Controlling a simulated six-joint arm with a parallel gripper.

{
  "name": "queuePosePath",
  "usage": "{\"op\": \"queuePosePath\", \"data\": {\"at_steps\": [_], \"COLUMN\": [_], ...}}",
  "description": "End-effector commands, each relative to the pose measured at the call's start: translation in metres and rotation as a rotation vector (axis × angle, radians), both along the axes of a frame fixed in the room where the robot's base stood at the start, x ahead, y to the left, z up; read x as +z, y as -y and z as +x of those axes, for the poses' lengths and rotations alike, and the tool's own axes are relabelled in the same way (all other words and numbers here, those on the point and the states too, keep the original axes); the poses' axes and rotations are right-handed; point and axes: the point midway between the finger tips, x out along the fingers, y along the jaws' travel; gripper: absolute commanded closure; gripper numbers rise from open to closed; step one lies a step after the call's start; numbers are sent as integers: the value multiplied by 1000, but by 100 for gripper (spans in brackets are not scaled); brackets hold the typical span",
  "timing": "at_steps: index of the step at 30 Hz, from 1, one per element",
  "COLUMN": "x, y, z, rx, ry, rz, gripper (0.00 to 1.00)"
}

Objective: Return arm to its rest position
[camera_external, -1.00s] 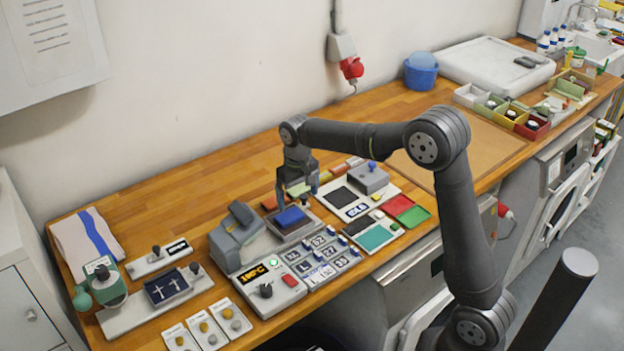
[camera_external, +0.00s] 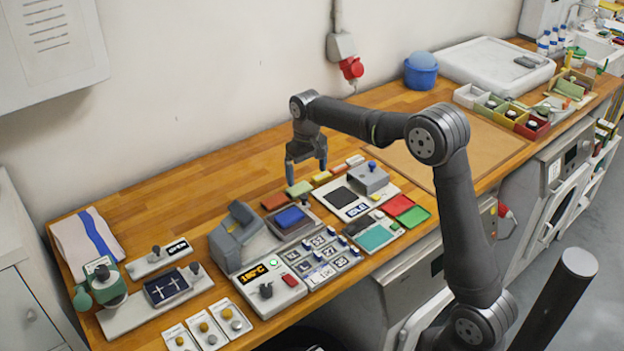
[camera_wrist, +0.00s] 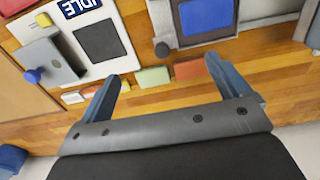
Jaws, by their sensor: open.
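My gripper (camera_external: 306,172) is open and empty, with its fingers pointing down above the back part of the wooden bench. In the wrist view its two blue-grey fingers (camera_wrist: 168,90) are spread apart with nothing between them. Below and beyond the fingertips a green block (camera_wrist: 153,77) and a red block (camera_wrist: 190,69) lie on the wood. In the external view the green block (camera_external: 299,188) lies just below the gripper, in a row with the red block (camera_external: 275,201). My gripper appears clear of the bench.
A heat press with a blue pad (camera_external: 289,217) stands in front of the gripper. A panel with a black pad and a display (camera_external: 357,209) is to the right. A blue bucket (camera_external: 421,72) stands farther back. The wood at the back left is clear.

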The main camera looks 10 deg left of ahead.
Motion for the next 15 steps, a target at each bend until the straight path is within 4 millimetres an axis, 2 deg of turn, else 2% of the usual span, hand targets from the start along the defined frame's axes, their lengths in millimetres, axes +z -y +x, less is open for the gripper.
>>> {"op": "queuePosePath", "data": {"at_steps": [15], "x": [-31], "y": [-72], "z": [18], "rx": [3], "ry": [-2], "rz": [-2], "gripper": [6]}}
